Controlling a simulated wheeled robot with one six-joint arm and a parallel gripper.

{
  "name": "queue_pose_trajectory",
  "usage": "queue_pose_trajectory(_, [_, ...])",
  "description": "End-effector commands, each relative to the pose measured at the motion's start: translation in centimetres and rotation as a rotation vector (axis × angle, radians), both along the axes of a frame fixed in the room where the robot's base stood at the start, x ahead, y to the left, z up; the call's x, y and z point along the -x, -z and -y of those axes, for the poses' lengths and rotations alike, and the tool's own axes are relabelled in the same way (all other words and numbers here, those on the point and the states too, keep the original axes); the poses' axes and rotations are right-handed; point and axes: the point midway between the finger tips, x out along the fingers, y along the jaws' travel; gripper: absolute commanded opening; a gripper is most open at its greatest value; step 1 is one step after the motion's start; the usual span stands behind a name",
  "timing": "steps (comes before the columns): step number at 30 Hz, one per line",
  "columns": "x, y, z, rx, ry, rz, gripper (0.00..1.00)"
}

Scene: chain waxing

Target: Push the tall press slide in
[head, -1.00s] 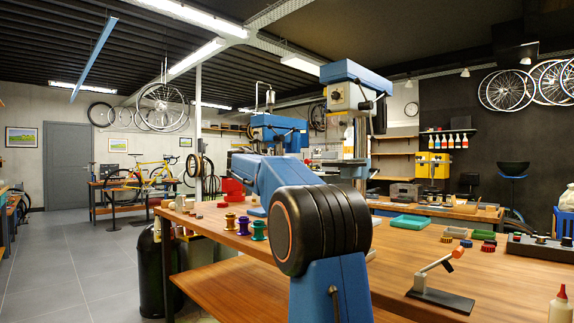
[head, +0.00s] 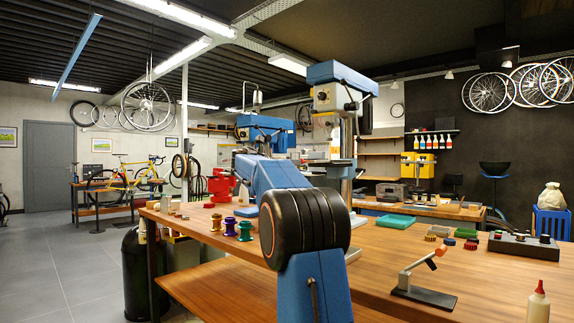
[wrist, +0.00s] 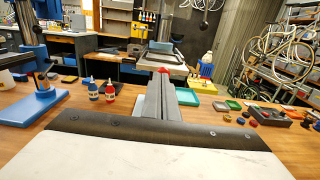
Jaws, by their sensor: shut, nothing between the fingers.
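The tall press (head: 343,75) has a blue head and a pale upright column, and stands on the wooden bench behind my arm in the head view. Its lower part is partly hidden by my arm, and I cannot make out its slide. In the wrist view my gripper (wrist: 164,78) has its grey fingers together, pointing forward over the bench, with nothing visible held. A blue press base (wrist: 36,107) stands to the left of the fingers, apart from them; I cannot tell which press it belongs to. In the head view my gripper is hidden.
A shorter blue press (head: 262,125) stands left of the tall one. Red and blue bottles (wrist: 109,91) stand left of my fingers. Coloured spools (head: 230,227), a teal tray (head: 396,221) and a control box (head: 523,246) are on the bench.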

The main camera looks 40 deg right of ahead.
Motion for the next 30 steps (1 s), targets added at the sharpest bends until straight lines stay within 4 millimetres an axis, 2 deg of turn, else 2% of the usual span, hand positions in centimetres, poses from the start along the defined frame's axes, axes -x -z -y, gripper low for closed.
queue_pose_trajectory(1, [0.0,0.1,1.5,0.000,0.004,-0.001,0.00])
queue_pose_trajectory(6, [-0.3,0.1,5.8,0.000,0.005,0.000,0.00])
queue_pose_trajectory(13, [-0.7,0.1,10.1,0.001,0.002,0.000,0.00])
queue_pose_trajectory(19, [-0.9,0.1,11.6,0.000,0.000,0.001,0.00])
queue_pose_trajectory(30, [-0.8,-0.1,11.9,0.003,0.001,0.000,0.00])
